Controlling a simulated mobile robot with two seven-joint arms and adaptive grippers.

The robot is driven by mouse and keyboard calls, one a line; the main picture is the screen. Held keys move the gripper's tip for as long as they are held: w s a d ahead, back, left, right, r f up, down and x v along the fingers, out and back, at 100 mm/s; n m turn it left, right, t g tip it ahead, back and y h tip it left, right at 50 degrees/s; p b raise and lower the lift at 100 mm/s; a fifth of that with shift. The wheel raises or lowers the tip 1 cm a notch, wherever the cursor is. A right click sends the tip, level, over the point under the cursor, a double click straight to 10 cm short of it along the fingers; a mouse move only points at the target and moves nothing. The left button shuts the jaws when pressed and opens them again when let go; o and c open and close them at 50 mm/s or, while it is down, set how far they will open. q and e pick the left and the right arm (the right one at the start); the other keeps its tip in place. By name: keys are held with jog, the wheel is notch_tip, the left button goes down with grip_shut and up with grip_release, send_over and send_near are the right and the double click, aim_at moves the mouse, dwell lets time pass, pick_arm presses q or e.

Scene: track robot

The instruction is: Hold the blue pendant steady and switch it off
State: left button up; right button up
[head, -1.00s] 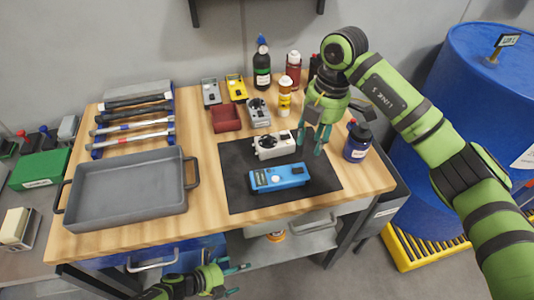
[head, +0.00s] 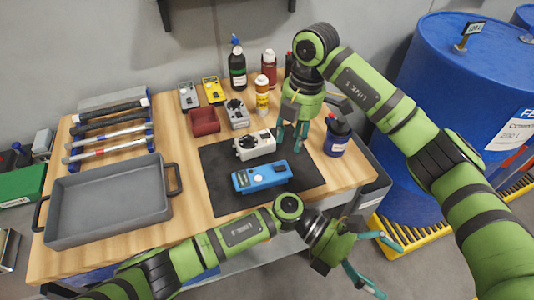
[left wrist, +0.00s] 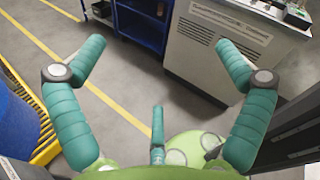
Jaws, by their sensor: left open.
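The blue pendant (head: 262,178), a blue box with a pale round spot and small dark parts on top, lies flat on the black mat (head: 225,203). Its switch is too small to make out. My right gripper (head: 291,138) points down above the mat's back right part, behind and right of the pendant. Its fingers are apart and appear empty. My left gripper (head: 380,265) is open and empty beyond the table's front right edge, right of the pendant and apart from it. Its spread fingers (left wrist: 160,75) also show in the left wrist view, over the floor.
A white-grey device (head: 256,145) lies behind the pendant. A dark blue bottle (head: 337,137) stands right of my right gripper. Bottles, meters and a red bin (head: 205,122) stand farther back. A grey tray (head: 108,205) is at left. Blue drums (head: 440,70) stand at right.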

pick_arm(q)
jog(key=w+a+r+n+g+y, duration=0.1)
jog(key=a+r+n+g, duration=0.15)
jog(key=a, duration=0.55)
jog(key=w+a+r+n+g+y, duration=0.1)
jog(key=a+r+n+g, duration=0.15)
jog(key=a, duration=0.55)
jog(key=m+t+y, duration=0.2)
jog(key=t+y, duration=0.7)
jog(key=t, duration=0.3)
send_near(249, 174)
jog(key=s+d+f, duration=0.1)
jog(key=s, duration=0.2)
jog(key=s+d+f, duration=0.2)
jog(key=s, duration=0.1)
jog(key=s+d+f, duration=0.2)
jog(key=s, duration=0.1)
jog(key=shift+s+d+f, duration=0.15)
jog(key=shift+s+d, duration=0.1)
jog(key=w+a+r+t, duration=0.1)
jog(key=w, duration=0.1)
jog(key=w+a+t+y, duration=0.1)
jog(key=w, duration=0.1)
jog(key=w+a+r+t+y, duration=0.1)
jog(key=w, duration=0.1)
jog(key=shift+w+a+r+n, duration=0.15)
jog(key=shift+w+r+n, duration=0.15)
jog(key=shift+w+r, duration=0.1)
jog(key=shift+f, duration=3.5)
